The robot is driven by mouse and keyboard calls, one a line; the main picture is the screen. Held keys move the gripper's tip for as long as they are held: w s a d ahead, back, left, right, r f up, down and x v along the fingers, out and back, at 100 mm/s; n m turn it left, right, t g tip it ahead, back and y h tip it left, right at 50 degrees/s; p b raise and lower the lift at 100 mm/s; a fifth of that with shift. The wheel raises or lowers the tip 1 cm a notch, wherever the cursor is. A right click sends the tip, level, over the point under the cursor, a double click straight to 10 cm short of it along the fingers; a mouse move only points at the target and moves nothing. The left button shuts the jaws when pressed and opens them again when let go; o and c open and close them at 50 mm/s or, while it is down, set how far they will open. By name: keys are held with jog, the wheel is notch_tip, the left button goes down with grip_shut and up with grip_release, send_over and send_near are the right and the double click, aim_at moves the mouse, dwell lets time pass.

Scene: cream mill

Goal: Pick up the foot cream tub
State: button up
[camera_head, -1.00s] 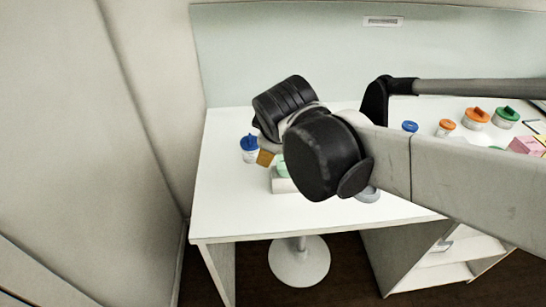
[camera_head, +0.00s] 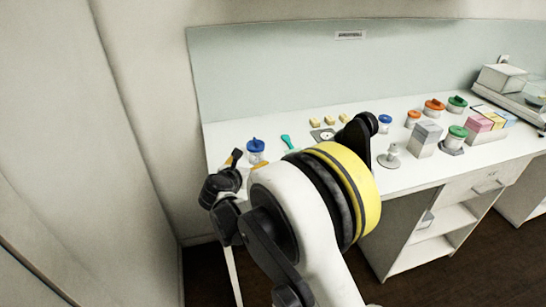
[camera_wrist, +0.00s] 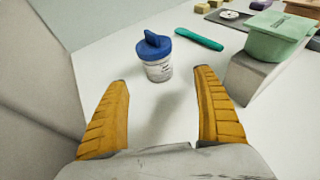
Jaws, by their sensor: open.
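A white tub with a blue lid (camera_wrist: 158,62) stands upright on the white table, straight ahead of my gripper in the wrist view. The print on its label is too small to read, so I cannot tell whether it is the foot cream. The same tub (camera_head: 256,152) shows near the table's left end in the head view. My gripper (camera_wrist: 162,78) is open and empty, its two yellow fingers spread on either side of the line to the tub, short of it. In the head view my gripper (camera_head: 236,158) is just left of the tub, partly hidden by my arm.
A teal spatula (camera_wrist: 199,39) lies right of the tub. A mint-green lidded container (camera_wrist: 278,38) sits on a grey block (camera_wrist: 252,80) at the right. Other tubs, including an orange-lidded one (camera_head: 412,119), and boxes stand farther right. A wall borders the left.

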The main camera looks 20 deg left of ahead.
aim_at(255, 145)
jog(key=b+x, duration=0.1)
jog(key=x, duration=0.4)
jog(key=b+x, duration=0.2)
jog(key=x, duration=0.3)
jog(key=shift+w+a+f, duration=0.2)
jog(key=shift+w, duration=0.05)
jog(key=shift+r, duration=0.1)
jog(key=c, duration=1.5)
jog(key=shift+r, duration=0.1)
notch_tip(255, 145, up, 5)
jog(key=shift+f+p, duration=0.25)
jog(key=shift+p, duration=0.7)
jog(key=w+d+r+p, duration=0.1)
jog(key=d+r, duration=0.1)
jog(key=d, duration=0.1)
jog(key=w+d+r+p, duration=0.1)
jog(key=w+d+r, duration=0.1)
jog(key=d, duration=0.2)
jog(key=w+d+r+p, duration=0.1)
jog(key=w+d+r, duration=0.1)
jog(key=d, duration=0.1)
jog(key=shift+d+r, duration=0.15)
jog(key=shift+d, duration=0.1)
